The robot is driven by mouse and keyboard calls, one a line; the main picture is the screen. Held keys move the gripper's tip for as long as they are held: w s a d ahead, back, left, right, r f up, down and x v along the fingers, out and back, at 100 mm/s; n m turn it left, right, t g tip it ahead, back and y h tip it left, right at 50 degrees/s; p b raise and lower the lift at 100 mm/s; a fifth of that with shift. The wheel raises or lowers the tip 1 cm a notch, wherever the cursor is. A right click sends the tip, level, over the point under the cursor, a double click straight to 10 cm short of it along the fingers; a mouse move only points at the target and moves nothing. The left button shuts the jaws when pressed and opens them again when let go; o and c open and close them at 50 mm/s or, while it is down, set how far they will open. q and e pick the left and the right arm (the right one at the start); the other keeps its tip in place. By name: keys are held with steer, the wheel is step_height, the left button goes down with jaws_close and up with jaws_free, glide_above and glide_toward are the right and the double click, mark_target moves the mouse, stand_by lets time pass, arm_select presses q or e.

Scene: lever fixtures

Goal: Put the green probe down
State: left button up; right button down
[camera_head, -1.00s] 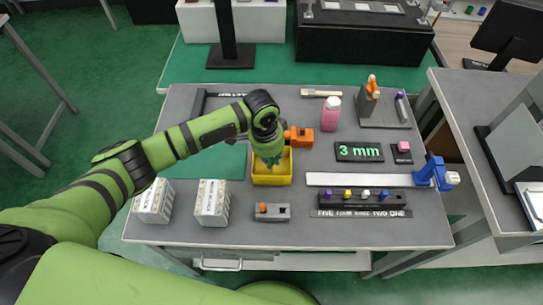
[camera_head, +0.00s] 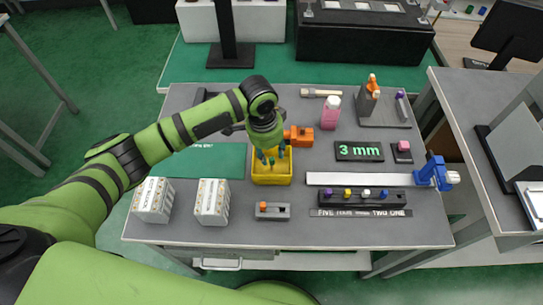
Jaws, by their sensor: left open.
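My left gripper (camera_head: 271,157) points down over the yellow bin (camera_head: 272,180), from the bin's far side. Its teal fingertips are spread apart, and the gripper is open. Nothing shows clearly between them. I cannot make out the green probe as a separate thing; it may be hidden in the bin or behind the fingers. The fingertips are at or just above the bin's opening; the exact height is hard to tell. My right gripper is not in view.
Two white boxes (camera_head: 213,202) stand front left, and a grey switch block (camera_head: 272,211) in front. A black "3 mm" display (camera_head: 359,151) and a knob rail (camera_head: 362,199) lie to the right. A green mat (camera_head: 210,161) lies left.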

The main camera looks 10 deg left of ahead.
arm_select(q)
step_height(320, 180, up, 8)
steer(key=shift+s+a+r, duration=0.2)
steer(key=shift+s+a, duration=0.1)
steer(key=shift+a, duration=0.1)
